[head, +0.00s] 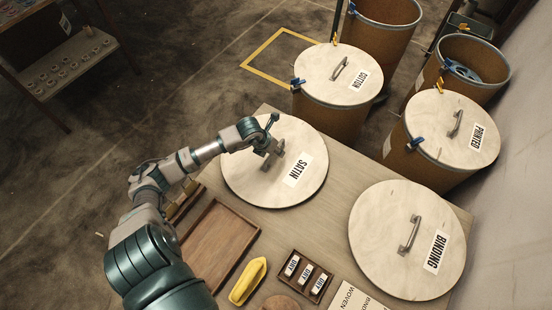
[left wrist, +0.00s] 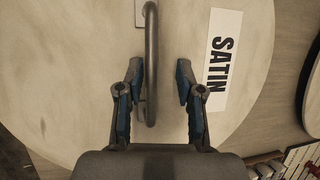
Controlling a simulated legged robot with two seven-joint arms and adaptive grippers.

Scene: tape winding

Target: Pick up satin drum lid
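The satin drum lid (head: 245,185) is a round pale disc with a metal bar handle and a white SATIN label. It lies flat on the table, toward its far left edge. My left gripper (head: 273,150) is over the lid at its handle. In the left wrist view the lid (left wrist: 70,80) fills most of the picture. The fingers of my left gripper (left wrist: 160,85) are apart, with the lid's handle (left wrist: 152,60) between them, closer to the left finger. Whether a finger touches the handle I cannot tell. My right gripper is not in view.
The binding lid (head: 380,235) lies on the table (head: 335,185) at right. A wooden tray (head: 220,245), a yellow item (head: 248,282) and a box of small labelled blocks (head: 305,276) lie nearer. Drums with cotton (head: 325,70) and printed (head: 440,125) lids stand behind the table.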

